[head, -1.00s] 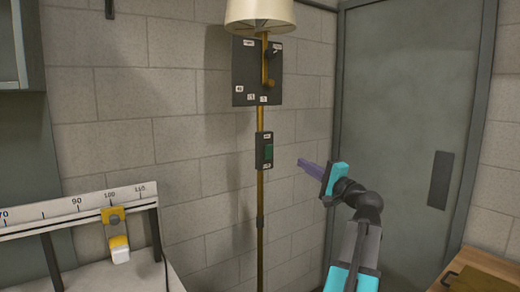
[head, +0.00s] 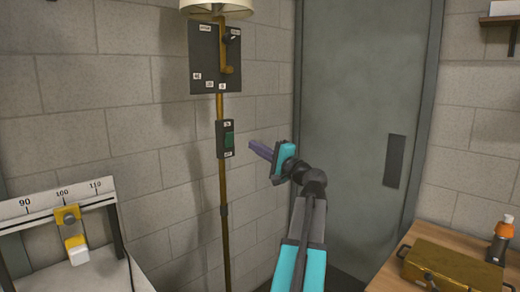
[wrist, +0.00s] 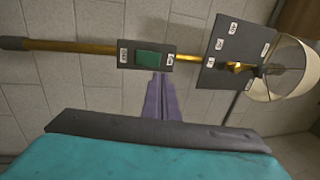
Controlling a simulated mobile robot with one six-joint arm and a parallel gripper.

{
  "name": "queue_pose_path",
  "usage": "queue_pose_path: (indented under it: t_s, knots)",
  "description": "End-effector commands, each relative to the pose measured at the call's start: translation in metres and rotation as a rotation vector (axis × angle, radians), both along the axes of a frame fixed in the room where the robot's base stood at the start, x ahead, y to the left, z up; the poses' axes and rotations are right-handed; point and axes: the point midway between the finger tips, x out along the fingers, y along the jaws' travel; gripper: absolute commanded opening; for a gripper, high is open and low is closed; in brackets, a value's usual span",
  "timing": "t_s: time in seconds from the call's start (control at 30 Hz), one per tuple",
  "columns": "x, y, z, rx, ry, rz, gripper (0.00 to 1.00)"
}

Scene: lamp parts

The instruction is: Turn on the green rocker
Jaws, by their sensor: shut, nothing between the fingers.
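The green rocker (head: 229,139) sits in a small dark switch box on the brass pole of a floor lamp, with a small white label above and below it. In the wrist view the rocker (wrist: 149,58) lies just beyond my fingertips, and the picture is turned sideways. My gripper (head: 253,145) has purple fingers, which are shut and empty. It points left at the switch box from the right, at about rocker height, with a small gap in the head view. In the wrist view the fingertips (wrist: 160,76) appear at the box's lower edge; contact cannot be told.
Above the switch, a dark panel (head: 204,58) with a brass lever and labels is on the pole, under a cream lampshade (head: 218,7). A scale stand (head: 30,215) is at left. A wooden bench (head: 385,277) with a brass box (head: 450,270) is at right.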

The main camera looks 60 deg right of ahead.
Motion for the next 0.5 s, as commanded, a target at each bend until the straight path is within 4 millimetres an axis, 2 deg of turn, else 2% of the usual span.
queue_pose_path:
  t_s: [0.03, 0.5]
  knots:
    - [0.009, -0.003, 0.004, 0.000, 0.000, 0.003, 0.00]
    - [0.071, -0.024, 0.018, 0.001, 0.000, 0.003, 0.00]
